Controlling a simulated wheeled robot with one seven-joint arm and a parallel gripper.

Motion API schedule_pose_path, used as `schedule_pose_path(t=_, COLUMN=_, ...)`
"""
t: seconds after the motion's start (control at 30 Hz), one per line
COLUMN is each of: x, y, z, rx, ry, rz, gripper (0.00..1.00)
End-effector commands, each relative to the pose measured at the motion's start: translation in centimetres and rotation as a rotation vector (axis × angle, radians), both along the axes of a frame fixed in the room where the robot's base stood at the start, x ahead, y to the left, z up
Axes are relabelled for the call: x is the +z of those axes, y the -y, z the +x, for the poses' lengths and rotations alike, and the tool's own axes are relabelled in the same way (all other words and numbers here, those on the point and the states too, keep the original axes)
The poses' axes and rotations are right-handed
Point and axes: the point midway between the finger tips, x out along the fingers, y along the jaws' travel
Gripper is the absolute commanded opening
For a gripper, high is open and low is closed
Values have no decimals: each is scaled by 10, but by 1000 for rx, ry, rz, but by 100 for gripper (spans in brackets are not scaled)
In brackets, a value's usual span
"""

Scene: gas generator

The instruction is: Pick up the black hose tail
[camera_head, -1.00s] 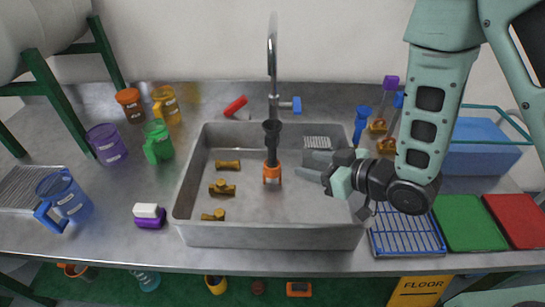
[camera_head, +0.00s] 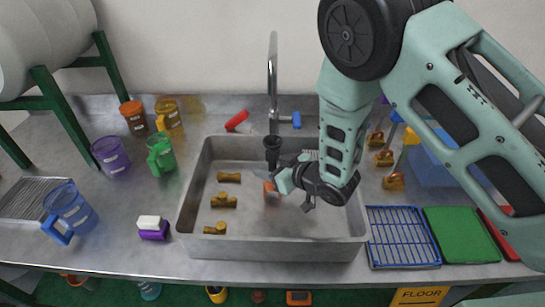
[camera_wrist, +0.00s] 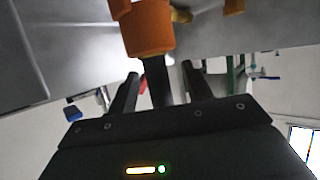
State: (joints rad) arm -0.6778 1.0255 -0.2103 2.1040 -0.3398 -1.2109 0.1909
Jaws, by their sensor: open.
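The black hose tail (camera_head: 273,150) stands upright in the sink below the tap, with a flared black top and an orange part (camera_head: 271,189) at its lower end. My gripper (camera_head: 265,177) reaches in from the right at the height of its lower part and partly hides it. In the wrist view the orange part (camera_wrist: 149,28) is at the top. The black tube (camera_wrist: 157,82) runs down from it between the two fingers of my gripper (camera_wrist: 158,80), with gaps on both sides. The gripper is open; I cannot tell whether either finger touches the tube.
The metal sink (camera_head: 270,248) has raised walls around the gripper. Several brass fittings (camera_head: 223,201) lie on its left floor. The tap (camera_head: 272,80) rises behind the hose tail. A blue rack (camera_head: 402,238) and green board (camera_head: 463,235) lie right; cups (camera_head: 160,153) stand left.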

Motion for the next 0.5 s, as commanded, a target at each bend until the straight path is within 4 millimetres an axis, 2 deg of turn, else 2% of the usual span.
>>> schedule_pose_path(t=0.3, x=-4, y=-5, z=5, rx=-1, ry=0, rz=1, gripper=50)
schedule_pose_path(t=0.33, x=-4, y=-5, z=5, rx=-1, ry=0, rz=1, gripper=47)
schedule_pose_path(t=0.5, x=-4, y=-5, z=5, rx=-1, ry=1, rz=0, gripper=0)
